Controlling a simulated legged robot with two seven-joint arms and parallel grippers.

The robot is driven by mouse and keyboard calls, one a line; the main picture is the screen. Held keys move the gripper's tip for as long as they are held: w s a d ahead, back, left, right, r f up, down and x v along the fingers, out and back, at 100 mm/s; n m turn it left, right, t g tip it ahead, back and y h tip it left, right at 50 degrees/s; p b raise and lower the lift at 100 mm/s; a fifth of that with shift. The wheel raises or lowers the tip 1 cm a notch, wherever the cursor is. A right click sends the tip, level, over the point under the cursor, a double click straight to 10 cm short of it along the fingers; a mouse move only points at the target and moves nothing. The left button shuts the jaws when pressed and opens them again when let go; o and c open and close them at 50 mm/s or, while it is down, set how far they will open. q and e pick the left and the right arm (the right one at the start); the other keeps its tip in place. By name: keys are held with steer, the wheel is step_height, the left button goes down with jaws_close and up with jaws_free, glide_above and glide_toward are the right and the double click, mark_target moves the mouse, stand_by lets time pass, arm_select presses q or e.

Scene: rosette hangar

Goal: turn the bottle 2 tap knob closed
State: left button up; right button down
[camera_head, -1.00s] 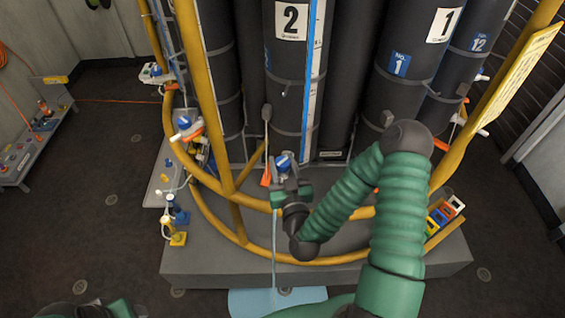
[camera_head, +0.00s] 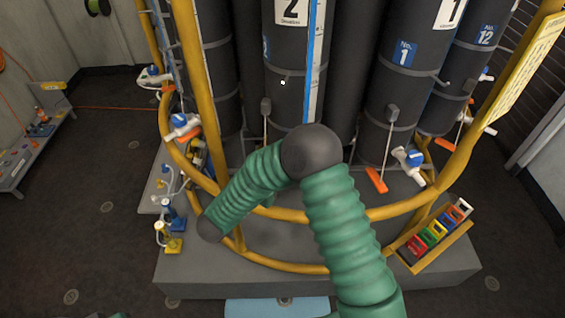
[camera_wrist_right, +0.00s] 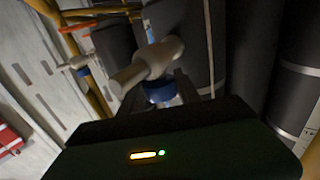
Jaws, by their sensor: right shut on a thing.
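Bottle 2 (camera_head: 290,85) is a dark cylinder with a "2" label, at upper middle in the head view. Its tap is hidden there behind my right arm. In the right wrist view a white tap body (camera_wrist_right: 148,66) stands in front of my right gripper (camera_wrist_right: 163,98). The tap's blue knob (camera_wrist_right: 160,90) sits between the fingers, and the gripper is shut on it. The gripper is not visible in the head view, where the forearm bends left.
A yellow guard rail (camera_head: 290,215) curves around the bottles. Another tap with a blue knob (camera_head: 415,158) is by bottle 1, and one (camera_head: 180,121) is at left. A rack of coloured tags (camera_head: 432,236) is at right. A pale blue patch (camera_head: 275,308) lies on the floor.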

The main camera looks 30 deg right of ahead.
steer(key=shift+m+g, duration=0.6)
steer(key=shift+g, duration=0.3)
steer(key=shift+g+h, duration=0.3)
steer(key=c, duration=0.9)
jaws_free()
steer(key=shift+w, duration=0.1)
steer(key=shift+o, duration=0.2)
steer(key=shift+a, duration=0.1)
steer(key=s+a+b, duration=0.1)
steer(key=s+a, duration=0.1)
steer(key=a, duration=1.4)
steer(key=shift+s+a+b, duration=0.3)
steer(key=shift+b, duration=0.1)
steer(key=shift+f, duration=0.1)
